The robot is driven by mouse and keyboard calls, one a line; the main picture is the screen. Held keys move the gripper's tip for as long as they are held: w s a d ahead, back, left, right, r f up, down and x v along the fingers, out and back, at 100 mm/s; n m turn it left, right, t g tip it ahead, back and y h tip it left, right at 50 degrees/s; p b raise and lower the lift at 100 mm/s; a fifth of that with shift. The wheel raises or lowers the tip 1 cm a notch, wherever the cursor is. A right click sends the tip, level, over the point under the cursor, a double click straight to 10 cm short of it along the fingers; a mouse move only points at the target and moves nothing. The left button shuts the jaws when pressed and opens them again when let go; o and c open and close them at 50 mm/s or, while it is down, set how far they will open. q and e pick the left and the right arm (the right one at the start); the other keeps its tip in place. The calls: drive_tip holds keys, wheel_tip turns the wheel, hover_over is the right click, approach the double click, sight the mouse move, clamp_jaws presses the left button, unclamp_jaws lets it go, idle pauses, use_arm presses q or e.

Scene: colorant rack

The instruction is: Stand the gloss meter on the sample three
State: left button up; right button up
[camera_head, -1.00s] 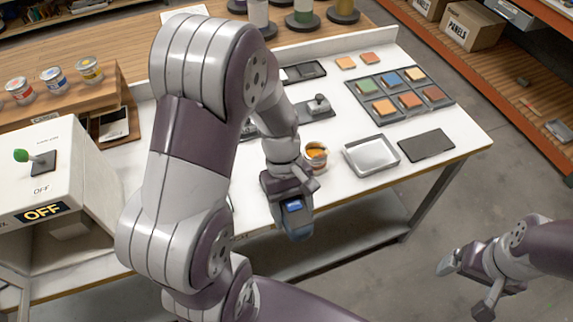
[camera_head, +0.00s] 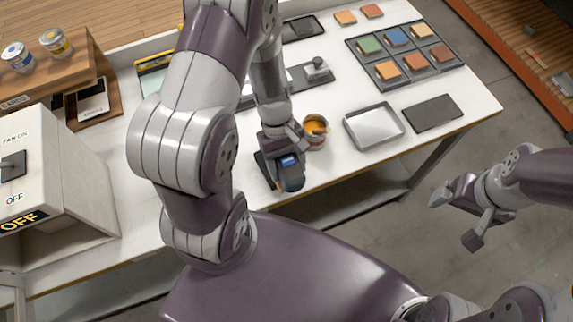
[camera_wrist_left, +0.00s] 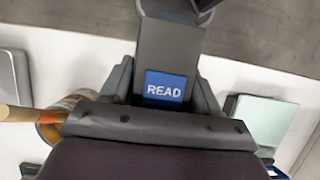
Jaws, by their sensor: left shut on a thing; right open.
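The gloss meter (camera_head: 291,177) is a dark grey block with a blue READ panel, which shows large in the left wrist view (camera_wrist_left: 166,87). My left gripper (camera_head: 284,160) is shut on it, near the front edge of the white table. I cannot tell whether its underside touches the table. A dark rack (camera_head: 384,62) at the back right of the table holds several coloured square samples, among them a green one (camera_head: 370,45) and a blue one (camera_head: 396,36). No number is legible, so I cannot tell which is sample three. My right gripper (camera_head: 457,218) is open and empty, off the table's right front.
A can of orange paint (camera_head: 316,143) with a stick stands just right of my left gripper. A metal tray (camera_head: 373,126) and a dark flat pad (camera_head: 432,113) lie further right. A grey device (camera_head: 317,68) stands behind. A white box (camera_head: 60,200) is at the left.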

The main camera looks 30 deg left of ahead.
use_arm(q)
drive_tip(key=shift+s+d+f, duration=0.1)
drive_tip(key=shift+s+f, duration=0.1)
drive_tip(key=shift+f, duration=0.4)
drive_tip(key=shift+f, duration=0.1)
drive_tip(key=shift+f, duration=0.15)
drive_tip(key=o, duration=1.4)
